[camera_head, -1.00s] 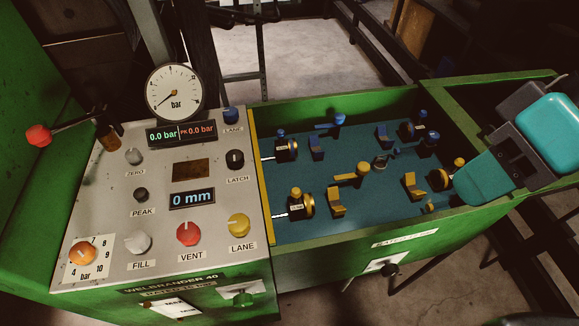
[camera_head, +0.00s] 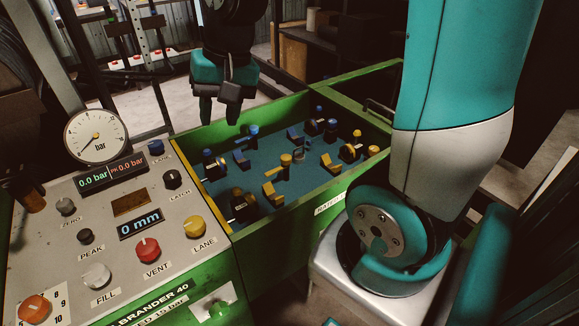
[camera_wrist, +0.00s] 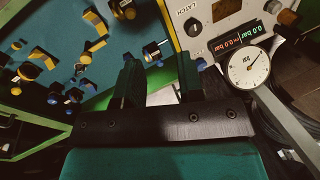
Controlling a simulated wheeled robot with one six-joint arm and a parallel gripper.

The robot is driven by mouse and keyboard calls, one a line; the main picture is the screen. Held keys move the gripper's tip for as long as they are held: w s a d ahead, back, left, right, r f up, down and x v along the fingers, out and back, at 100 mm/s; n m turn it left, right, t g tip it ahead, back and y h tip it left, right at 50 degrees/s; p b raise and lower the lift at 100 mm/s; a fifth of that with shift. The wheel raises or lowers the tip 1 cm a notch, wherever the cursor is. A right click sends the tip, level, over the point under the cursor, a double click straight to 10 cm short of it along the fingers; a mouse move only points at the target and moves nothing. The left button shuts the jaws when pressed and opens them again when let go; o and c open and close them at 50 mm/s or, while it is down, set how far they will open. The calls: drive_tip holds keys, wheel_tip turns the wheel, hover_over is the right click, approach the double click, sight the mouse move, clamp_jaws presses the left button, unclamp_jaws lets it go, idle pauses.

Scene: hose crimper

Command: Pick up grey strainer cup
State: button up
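A small dark grey, round piece in the middle of the blue-floored trough looks like the grey strainer cup (camera_head: 299,153). It sits among blue and yellow fittings and is too small to make out well. I cannot pick it out surely in the wrist view. My gripper (camera_head: 219,112) hangs fingers down near the trough's back wall, to the left of and higher than the cup. In the wrist view my gripper (camera_wrist: 159,78) has its two fingers apart with nothing between them.
Blue fittings (camera_head: 252,130) and yellow fittings (camera_head: 272,193) stand around the cup. The green trough wall (camera_head: 285,225) surrounds them. The control panel (camera_head: 120,250) with its pressure gauge (camera_head: 96,136) stands at left. My arm rises at right.

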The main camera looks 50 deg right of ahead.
drive_tip(key=w+d+f+m+h+b, duration=0.1)
drive_tip(key=w+d+f+m, duration=0.15)
drive_tip(key=d+m, duration=0.4)
drive_tip(key=w+d+f+m+h+b, duration=0.1)
drive_tip(key=w+d+f+m, duration=0.2)
drive_tip(key=d, duration=0.7)
drive_tip(key=m+h, duration=0.1)
drive_tip(key=m, duration=0.6)
hover_over(298, 155)
drive_tip(key=s, duration=0.2)
wheel_tip(298, 155, down, 17)
drive_tip(key=shift+w+d+f+p, duration=0.15)
drive_tip(key=shift+f+p, duration=0.1)
drive_tip(key=shift+f, duration=1.2)
drive_tip(key=shift+w+a+f+p, duration=0.1)
drive_tip(key=shift+w+f+p, duration=0.1)
drive_tip(key=shift+f, duration=1.2)
clamp_jaws()
drive_tip(key=shift+s, duration=0.1)
